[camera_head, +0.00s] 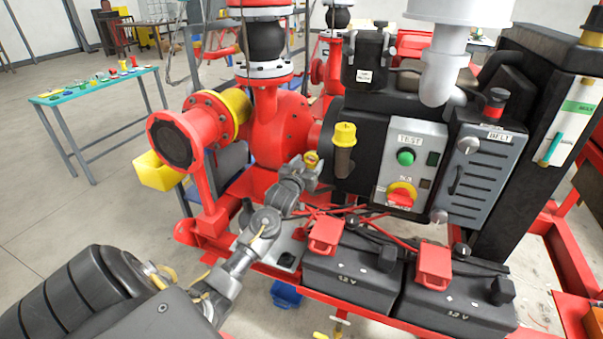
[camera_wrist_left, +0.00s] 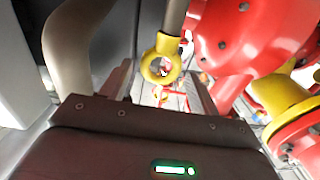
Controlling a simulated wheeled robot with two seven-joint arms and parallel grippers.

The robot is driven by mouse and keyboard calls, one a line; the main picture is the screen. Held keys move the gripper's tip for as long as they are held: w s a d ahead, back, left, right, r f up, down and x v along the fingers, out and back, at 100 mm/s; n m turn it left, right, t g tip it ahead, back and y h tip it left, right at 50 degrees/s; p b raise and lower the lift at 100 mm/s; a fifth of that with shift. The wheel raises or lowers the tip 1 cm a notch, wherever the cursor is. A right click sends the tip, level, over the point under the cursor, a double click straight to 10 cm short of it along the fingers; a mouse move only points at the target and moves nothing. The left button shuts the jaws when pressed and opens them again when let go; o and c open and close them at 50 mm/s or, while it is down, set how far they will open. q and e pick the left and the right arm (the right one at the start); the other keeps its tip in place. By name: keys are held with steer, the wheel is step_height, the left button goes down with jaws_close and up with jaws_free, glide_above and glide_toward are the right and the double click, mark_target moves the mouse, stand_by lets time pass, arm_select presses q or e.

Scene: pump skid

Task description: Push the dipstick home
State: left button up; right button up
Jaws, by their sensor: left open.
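The dipstick shows as a yellow ring handle (camera_wrist_left: 161,58) in the wrist view, with a tan tube (camera_wrist_left: 174,14) running from it to the top edge. In the head view the small yellow ring (camera_head: 311,158) is just beyond my left gripper (camera_head: 307,174), on the engine's left side. My left gripper is open. In the wrist view its two jaws (camera_wrist_left: 163,90) stand apart to the left and right of the ring, with a gap on both sides. How far the dipstick is seated is hidden. My right gripper is not in view.
A yellow cap (camera_head: 345,134) tops a thick tan filler neck right of the ring. A red pump (camera_head: 278,135) stands to the left. Two batteries (camera_head: 352,272) with red terminal covers and cables sit below. The TEST panel (camera_head: 411,165) is to the right.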

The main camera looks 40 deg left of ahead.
arm_select(q)
steer(key=v, duration=0.7)
steer(key=shift+s+b, duration=0.3)
steer(key=shift+b, duration=0.1)
steer(key=shift+d, duration=0.1)
